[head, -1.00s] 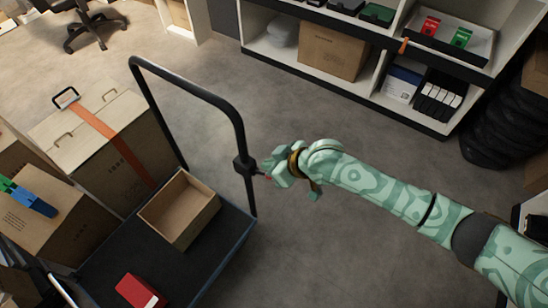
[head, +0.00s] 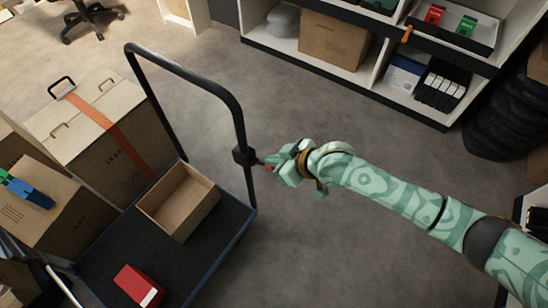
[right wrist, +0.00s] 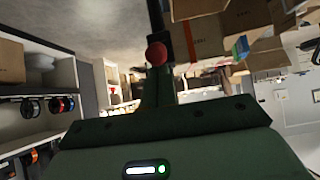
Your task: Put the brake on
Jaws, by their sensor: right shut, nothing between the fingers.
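The black push handle (head: 184,80) of a platform cart stands upright in the head view. A dark clamp (head: 243,156) sits on its right post, with a short lever ending in a red knob (head: 269,168), which I take for the brake. The red knob shows in the right wrist view (right wrist: 156,53), just ahead of the gripper. My right gripper (head: 275,161) is shut and empty beside the knob. Whether it touches the knob I cannot tell. My left gripper is not in view.
A shelf unit (head: 355,75) stands at the back, black tyres (head: 497,120) at the right. The floor right of the cart is clear.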

